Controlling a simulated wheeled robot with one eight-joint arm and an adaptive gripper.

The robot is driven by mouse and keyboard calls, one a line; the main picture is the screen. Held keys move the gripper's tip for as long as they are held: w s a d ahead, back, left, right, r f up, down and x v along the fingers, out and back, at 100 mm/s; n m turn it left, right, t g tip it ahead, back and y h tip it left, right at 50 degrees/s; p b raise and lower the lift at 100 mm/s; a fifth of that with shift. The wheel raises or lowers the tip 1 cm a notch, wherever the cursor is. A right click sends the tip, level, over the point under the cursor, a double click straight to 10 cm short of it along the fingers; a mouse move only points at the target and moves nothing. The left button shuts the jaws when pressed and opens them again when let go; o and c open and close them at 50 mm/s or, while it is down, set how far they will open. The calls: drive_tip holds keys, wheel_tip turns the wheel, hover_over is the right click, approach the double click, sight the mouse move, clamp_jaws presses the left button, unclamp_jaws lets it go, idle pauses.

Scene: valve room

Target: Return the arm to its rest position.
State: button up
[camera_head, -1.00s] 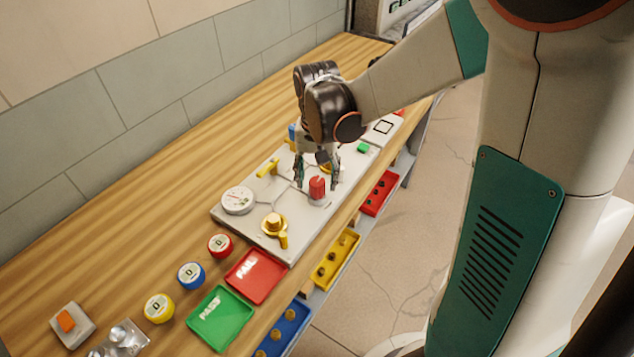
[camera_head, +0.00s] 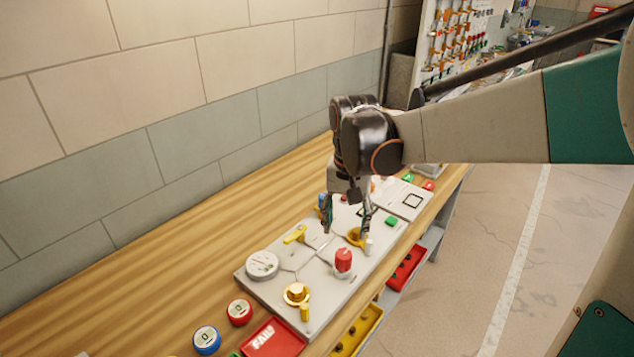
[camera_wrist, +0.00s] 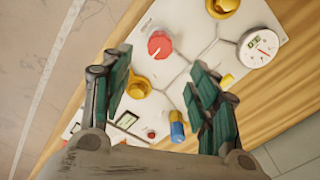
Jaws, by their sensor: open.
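My gripper (camera_head: 346,222) points down over the far half of the grey valve board (camera_head: 325,275), its fingers apart. Nothing shows between them. In the wrist view the two green-padded fingers (camera_wrist: 160,95) stand wide apart above the board. A red knob (camera_head: 343,260) stands on the board nearer the camera than the fingers. It also shows in the wrist view (camera_wrist: 160,45). My wrist hides part of the board's far end.
The board carries a round gauge (camera_head: 262,265), a yellow lever (camera_head: 295,234) and a brass valve (camera_head: 297,294). Red (camera_head: 240,311) and blue (camera_head: 207,340) round pieces and a red FAIL tray (camera_head: 272,338) lie nearer. Red (camera_head: 407,268) and yellow (camera_head: 360,332) bins hang below the front edge. Bare wood lies left.

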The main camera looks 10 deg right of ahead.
drive_tip(key=s+r+n+t, duration=0.2)
drive_tip(key=s+t, duration=0.1)
drive_tip(key=s, duration=0.4)
drive_tip(key=s+r+n+t, duration=0.2)
drive_tip(key=s+n+t, duration=0.1)
drive_tip(key=s, duration=0.5)
drive_tip(key=shift+t, duration=0.6)
drive_tip(key=shift+r, duration=0.1)
idle(2.4)
